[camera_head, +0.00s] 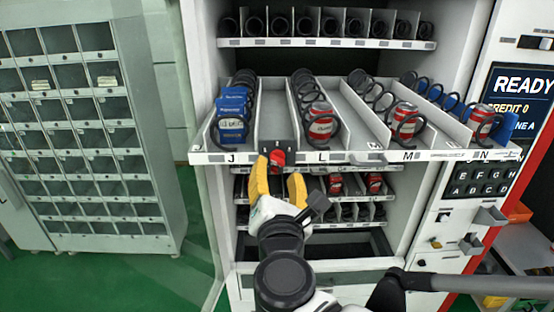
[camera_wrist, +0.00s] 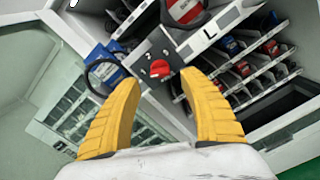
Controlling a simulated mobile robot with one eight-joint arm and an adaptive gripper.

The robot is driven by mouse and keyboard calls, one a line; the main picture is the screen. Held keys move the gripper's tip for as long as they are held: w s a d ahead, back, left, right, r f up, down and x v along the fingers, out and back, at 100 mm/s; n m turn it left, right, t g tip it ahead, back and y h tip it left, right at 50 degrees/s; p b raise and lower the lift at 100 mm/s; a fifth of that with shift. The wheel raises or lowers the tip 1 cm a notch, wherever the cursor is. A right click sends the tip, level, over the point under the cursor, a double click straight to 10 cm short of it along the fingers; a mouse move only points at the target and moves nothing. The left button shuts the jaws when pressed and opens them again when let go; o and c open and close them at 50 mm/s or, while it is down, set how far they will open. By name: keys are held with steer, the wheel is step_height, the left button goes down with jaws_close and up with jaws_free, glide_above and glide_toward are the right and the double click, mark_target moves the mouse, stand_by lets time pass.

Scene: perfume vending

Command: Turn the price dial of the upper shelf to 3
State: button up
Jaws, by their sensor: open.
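The price dial is a red knob (camera_head: 277,158) on a dark plate at the front of the pulled-out upper shelf (camera_head: 330,156), between labels J and L. In the wrist view the red dial (camera_wrist: 159,68) sits on its dark plate beyond the fingertips. My gripper (camera_head: 279,166) has yellow fingers spread on either side of the dial in the head view. In the wrist view my gripper (camera_wrist: 165,85) is open and empty, with the dial ahead between the two tips. I cannot tell whether either finger touches it.
The shelf holds blue boxes (camera_head: 232,120) and red cans (camera_head: 320,122) in spiral coils. Lower shelves (camera_head: 345,187) with cans lie below. A keypad panel (camera_head: 482,183) is at right, a glass door (camera_head: 218,230) at left, and a grey locker (camera_head: 85,120) stands further left.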

mark_target(277, 163)
steer(key=shift+w+d, duration=0.1)
steer(key=shift+w, duration=2.3)
jaws_close()
